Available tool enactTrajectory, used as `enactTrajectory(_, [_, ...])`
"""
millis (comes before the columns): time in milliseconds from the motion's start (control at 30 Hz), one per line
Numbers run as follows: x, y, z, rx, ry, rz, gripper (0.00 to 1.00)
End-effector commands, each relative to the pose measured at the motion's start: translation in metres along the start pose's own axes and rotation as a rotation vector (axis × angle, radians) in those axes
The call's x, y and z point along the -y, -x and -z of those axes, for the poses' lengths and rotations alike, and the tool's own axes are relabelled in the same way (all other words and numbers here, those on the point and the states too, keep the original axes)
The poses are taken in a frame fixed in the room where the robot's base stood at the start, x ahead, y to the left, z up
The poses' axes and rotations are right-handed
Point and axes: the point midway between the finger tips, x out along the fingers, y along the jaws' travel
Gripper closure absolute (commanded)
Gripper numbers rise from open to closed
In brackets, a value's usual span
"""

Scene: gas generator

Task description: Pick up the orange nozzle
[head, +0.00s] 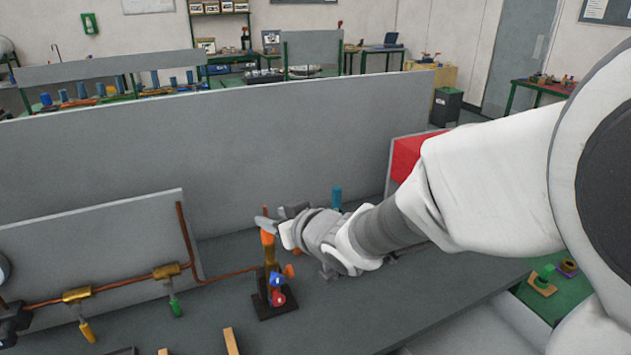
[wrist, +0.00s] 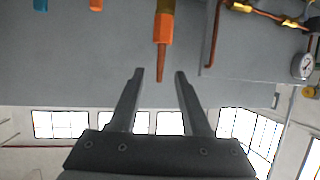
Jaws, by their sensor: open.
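The orange nozzle (head: 267,238) sits upright on top of a brass-coloured stem on a dark stand on the bench. In the wrist view the nozzle (wrist: 163,30) has a thick orange body and a thin brownish tip that points down the picture. My gripper (head: 270,219) is beside the nozzle's upper part in the head view, and its fingers partly hide the top. In the wrist view my gripper (wrist: 159,74) is open, with the tip showing in the gap between the two fingertips. Neither finger appears to touch it.
Red and blue knobs (head: 277,289) are low on the stand. A copper pipe (head: 188,243) with brass valves runs left along a grey panel (head: 90,245). A blue cylinder (head: 336,198) stands behind my gripper. A tall grey partition (head: 200,145) lines the bench's back.

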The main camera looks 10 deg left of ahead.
Motion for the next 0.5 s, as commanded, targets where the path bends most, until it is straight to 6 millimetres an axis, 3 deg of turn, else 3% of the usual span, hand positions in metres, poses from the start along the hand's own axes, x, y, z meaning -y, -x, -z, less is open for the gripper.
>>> enactTrajectory(300, [0.000,-0.039,-0.003,0.001,0.000,0.001,0.53])
enactTrajectory(500, [0.000,-0.046,-0.002,0.000,0.001,0.000,0.53])
